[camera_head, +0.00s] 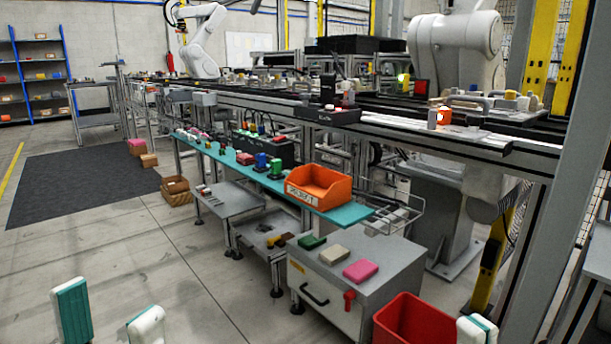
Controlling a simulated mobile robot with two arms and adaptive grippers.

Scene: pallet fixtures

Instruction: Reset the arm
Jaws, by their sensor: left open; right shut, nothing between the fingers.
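My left gripper (108,300) shows at the bottom left, its two white-and-teal fingers spread apart with bare floor between them. It is open and empty. My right gripper (478,328) shows only as white-and-teal fingertips at the bottom right edge, in front of the red bin (415,322). It is shut with nothing seen in it. The rest of both arms is out of view.
A grey cabinet (392,258) carries green, beige and pink blocks. Behind it, a teal shelf (350,214) holds an orange bin (318,186) and several small parts. A conveyor line runs behind.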

